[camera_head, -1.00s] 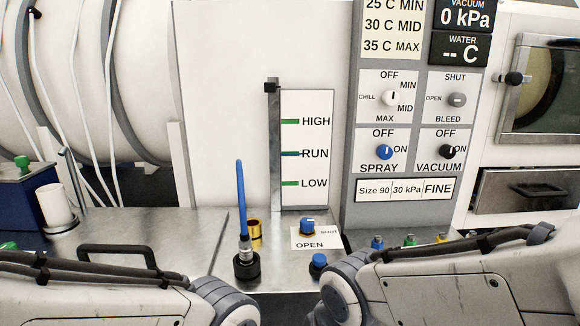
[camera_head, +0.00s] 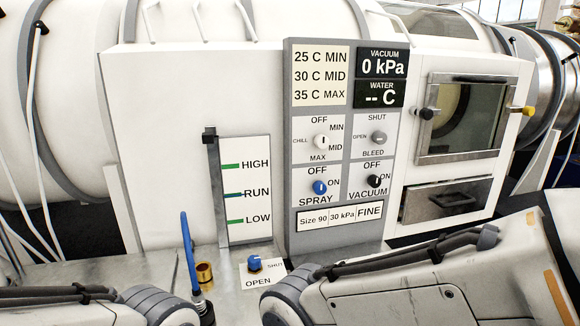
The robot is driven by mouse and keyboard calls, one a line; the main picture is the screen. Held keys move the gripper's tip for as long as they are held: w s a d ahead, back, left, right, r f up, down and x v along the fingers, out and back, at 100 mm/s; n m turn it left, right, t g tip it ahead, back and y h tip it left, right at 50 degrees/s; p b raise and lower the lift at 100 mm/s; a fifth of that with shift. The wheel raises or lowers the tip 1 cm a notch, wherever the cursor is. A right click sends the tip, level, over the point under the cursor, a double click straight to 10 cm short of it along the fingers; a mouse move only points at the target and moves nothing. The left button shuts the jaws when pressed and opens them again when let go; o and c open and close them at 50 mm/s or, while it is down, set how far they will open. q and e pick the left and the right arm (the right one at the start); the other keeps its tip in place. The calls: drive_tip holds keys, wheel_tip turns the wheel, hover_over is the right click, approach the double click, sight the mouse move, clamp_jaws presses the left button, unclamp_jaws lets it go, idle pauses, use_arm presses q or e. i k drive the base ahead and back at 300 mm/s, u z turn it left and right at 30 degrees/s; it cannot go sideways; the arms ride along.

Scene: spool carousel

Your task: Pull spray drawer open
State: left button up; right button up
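A grey metal drawer (camera_head: 444,200) with a dark bar handle (camera_head: 449,200) sits in the white cabinet at the right, below a windowed door. The drawer front looks flush with the cabinet, so it appears shut. It carries no label that I can read. My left arm comes in at the lower left and my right arm at the lower right, below the drawer. Both grippers are out of view, and nothing visible touches the handle.
The windowed door (camera_head: 466,117) has a black knob and a yellow knob. The control panel (camera_head: 335,240) with SPRAY and VACUUM dials stands left of the drawer. A blue tube (camera_head: 187,250), a brass cup (camera_head: 204,274) and a blue OPEN/SHUT knob (camera_head: 254,263) are on the metal bench.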

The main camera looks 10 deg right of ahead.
sight(426, 202)
drive_tip(key=z, duration=1.9)
drive_tip(key=i, duration=1.75)
drive_tip(key=u, duration=0.8)
